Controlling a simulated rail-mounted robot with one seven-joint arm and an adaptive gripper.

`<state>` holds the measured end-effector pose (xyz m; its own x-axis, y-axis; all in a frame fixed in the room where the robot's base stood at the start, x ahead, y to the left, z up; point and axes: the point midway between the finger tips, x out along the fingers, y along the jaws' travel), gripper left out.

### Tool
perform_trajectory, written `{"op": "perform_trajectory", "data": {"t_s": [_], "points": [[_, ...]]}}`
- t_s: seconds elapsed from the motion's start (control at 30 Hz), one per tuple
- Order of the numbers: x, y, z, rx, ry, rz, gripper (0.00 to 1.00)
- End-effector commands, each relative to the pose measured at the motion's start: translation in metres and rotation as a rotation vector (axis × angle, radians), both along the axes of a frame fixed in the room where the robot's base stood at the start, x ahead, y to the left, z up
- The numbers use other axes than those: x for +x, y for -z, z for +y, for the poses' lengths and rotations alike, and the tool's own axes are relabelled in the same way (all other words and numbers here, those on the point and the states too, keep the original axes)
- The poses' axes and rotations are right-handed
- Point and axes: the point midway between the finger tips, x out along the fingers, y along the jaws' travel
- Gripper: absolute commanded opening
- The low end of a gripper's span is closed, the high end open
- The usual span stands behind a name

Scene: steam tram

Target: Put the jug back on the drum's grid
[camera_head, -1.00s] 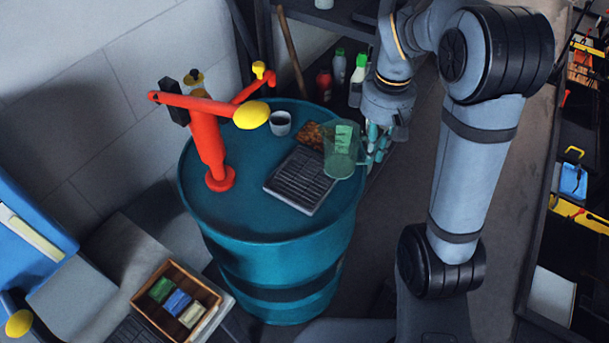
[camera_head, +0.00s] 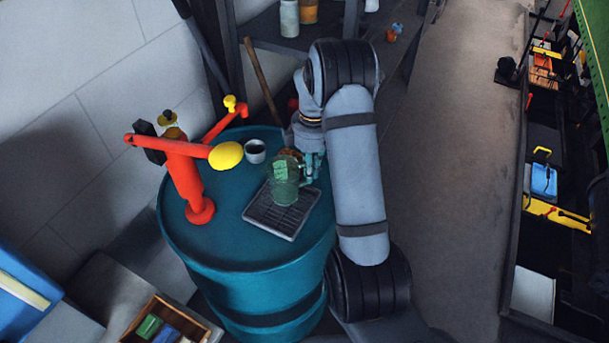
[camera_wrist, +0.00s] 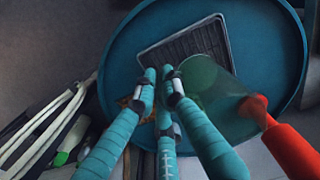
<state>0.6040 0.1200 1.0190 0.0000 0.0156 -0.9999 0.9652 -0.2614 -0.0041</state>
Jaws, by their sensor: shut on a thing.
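The jug (camera_head: 285,190) is clear green with a paler green patch, and it looks upright over the back part of the dark slotted grid (camera_head: 280,221) on the teal drum (camera_head: 215,258). I cannot tell whether its base touches the grid. My gripper (camera_head: 308,168) is shut on the jug at its right side. In the wrist view my teal fingers (camera_wrist: 164,85) meet at the left edge of the jug (camera_wrist: 212,85), and the grid (camera_wrist: 178,45) lies beyond them.
A red stand (camera_head: 185,178) with a yellow knob (camera_head: 226,155) rises left of the jug. A cup (camera_head: 255,151) and a brown item (camera_head: 290,153) sit behind it. The drum's front left top is clear. Shelves (camera_head: 280,30) stand behind.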

Motion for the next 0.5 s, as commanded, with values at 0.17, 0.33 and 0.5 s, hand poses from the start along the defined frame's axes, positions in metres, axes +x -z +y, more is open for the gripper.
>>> {"op": "perform_trajectory", "data": {"t_s": [0.17,0.33,0.5], "points": [[0.013,0.009,0.011,0.000,0.000,0.000,0.00],[0.013,0.023,0.013,0.000,0.002,0.005,0.00],[0.014,0.045,0.012,0.000,0.002,0.003,0.00]]}}
